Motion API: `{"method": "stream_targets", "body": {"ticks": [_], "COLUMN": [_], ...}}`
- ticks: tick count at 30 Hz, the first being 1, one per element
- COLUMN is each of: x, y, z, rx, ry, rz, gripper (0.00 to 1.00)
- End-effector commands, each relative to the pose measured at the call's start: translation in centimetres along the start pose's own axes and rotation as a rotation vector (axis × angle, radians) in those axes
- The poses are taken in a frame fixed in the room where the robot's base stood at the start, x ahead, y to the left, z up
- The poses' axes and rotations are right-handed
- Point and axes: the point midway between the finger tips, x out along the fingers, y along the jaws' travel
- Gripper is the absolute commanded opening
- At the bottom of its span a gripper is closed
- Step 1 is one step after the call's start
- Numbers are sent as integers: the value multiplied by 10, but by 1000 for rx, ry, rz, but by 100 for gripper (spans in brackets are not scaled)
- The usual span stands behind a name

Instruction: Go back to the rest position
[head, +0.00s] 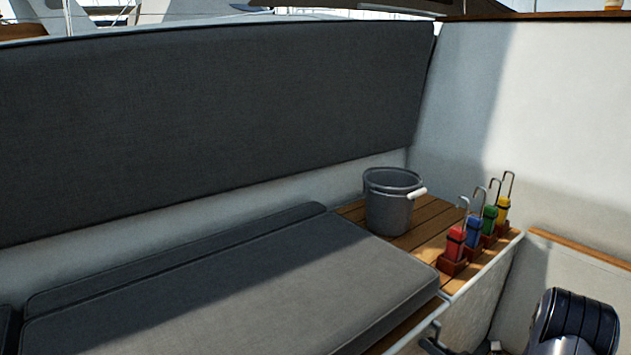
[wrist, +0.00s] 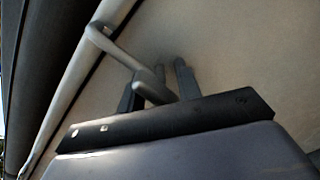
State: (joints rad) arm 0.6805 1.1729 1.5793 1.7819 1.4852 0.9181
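My gripper (wrist: 158,82) shows in the wrist view with its two dark fingers apart. The end of a grey bent lever (wrist: 118,48) lies between or just in front of the fingers; I cannot tell whether it touches them. The lever stands out from a pale panel. In the head view a grey lever (head: 430,335) shows at the bench front, at the bottom edge. My dark arm is at the lower right there, and my fingertips cannot be made out.
A grey bucket (head: 389,205) stands on the slatted wooden bench top (head: 425,232). Several coloured hook-topped handles, including a red one (head: 455,243), stand in holders along its front edge. A grey seat cushion (head: 230,285) covers the bench to the left. A pale wall (head: 560,100) closes the right.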

Motion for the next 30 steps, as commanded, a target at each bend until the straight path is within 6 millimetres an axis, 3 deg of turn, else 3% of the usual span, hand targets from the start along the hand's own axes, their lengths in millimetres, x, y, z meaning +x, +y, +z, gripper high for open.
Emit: {"method": "stream_targets", "body": {"ticks": [12, 30], "x": [0, -1], "y": [0, 2], "z": [1, 2], "rx": [283, 313], "ry": [0, 4], "rz": [0, -1], "gripper": [33, 33]}}
